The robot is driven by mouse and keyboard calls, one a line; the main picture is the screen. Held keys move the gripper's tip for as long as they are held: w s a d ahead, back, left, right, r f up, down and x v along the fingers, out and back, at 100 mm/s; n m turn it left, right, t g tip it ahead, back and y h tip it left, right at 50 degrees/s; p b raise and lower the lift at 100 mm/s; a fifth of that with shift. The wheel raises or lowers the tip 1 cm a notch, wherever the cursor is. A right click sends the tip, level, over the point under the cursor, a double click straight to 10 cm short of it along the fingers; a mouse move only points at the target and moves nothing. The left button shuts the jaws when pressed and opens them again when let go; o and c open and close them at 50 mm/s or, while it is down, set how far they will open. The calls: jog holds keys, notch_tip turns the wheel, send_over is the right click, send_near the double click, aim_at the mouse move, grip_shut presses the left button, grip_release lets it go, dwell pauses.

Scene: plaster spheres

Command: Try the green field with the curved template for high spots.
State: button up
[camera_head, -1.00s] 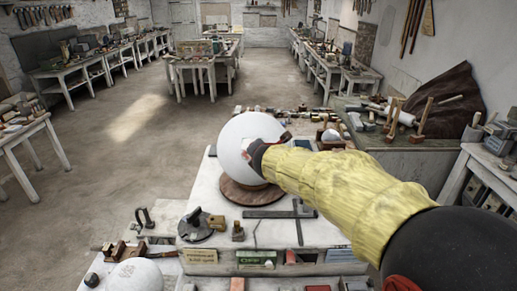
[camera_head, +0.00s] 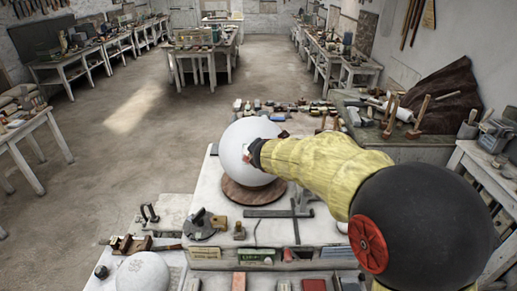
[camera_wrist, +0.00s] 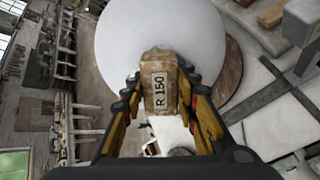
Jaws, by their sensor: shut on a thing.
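A large white plaster sphere (camera_head: 243,150) sits on a round reddish-brown base (camera_head: 252,197) on the white workbench. It fills the upper middle of the wrist view (camera_wrist: 125,35). My gripper (camera_wrist: 160,88) is shut on a worn brownish block marked "R 150", the curved template (camera_wrist: 160,85). The block's far end points at the sphere; I cannot tell whether it touches. A faint greenish trace shows at that end, and the green field is otherwise hidden. In the head view my gripper (camera_head: 256,152) is at the sphere's right side.
A flat dark metal square (camera_head: 268,213) lies in front of the base. A clamp-like tool (camera_head: 200,224) stands front left, and a smaller white sphere (camera_head: 143,272) is at the lower left. Several small blocks line the bench's back edge. Open floor lies left.

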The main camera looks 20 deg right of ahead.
jog(key=shift+w+d+r+g+p, duration=0.15)
jog(key=shift+r+p, duration=0.15)
jog(key=shift+p, duration=0.75)
jog(key=shift+w+a+r+g+p, duration=0.15)
jog(key=shift+r+p, duration=0.15)
jog(key=shift+p, duration=0.7)
jog(key=shift+b+x, duration=0.3)
jog(key=shift+x, duration=0.55)
jog(key=shift+s+d, duration=0.1)
